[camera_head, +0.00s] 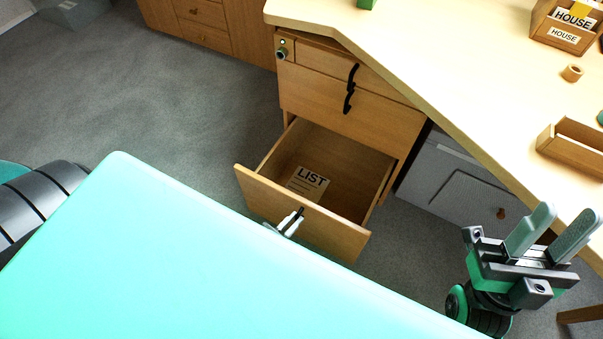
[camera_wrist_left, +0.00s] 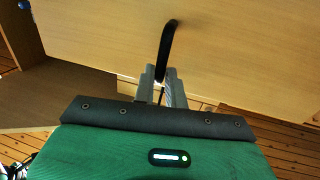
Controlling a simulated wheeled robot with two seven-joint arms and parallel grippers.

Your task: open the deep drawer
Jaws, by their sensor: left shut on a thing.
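The deep drawer (camera_head: 340,232) is the lowest one in the wooden pedestal under the desk, and it stands pulled well out. A paper marked LIST (camera_head: 308,183) lies inside it. My left gripper (camera_head: 291,222) is at the drawer's front and shut on its handle; my own green body part hides most of that arm. In the left wrist view, the fingers (camera_wrist_left: 164,88) close on the black handle (camera_wrist_left: 168,42) in front of the wooden drawer front (camera_wrist_left: 240,50). My right gripper (camera_head: 545,235) is open and empty at the right, beside the desk's edge.
The desk (camera_head: 440,70) holds a box marked HOUSE (camera_head: 565,30) and a wooden tray (camera_head: 575,150). A grey cabinet (camera_head: 450,180) stands right of the pedestal.

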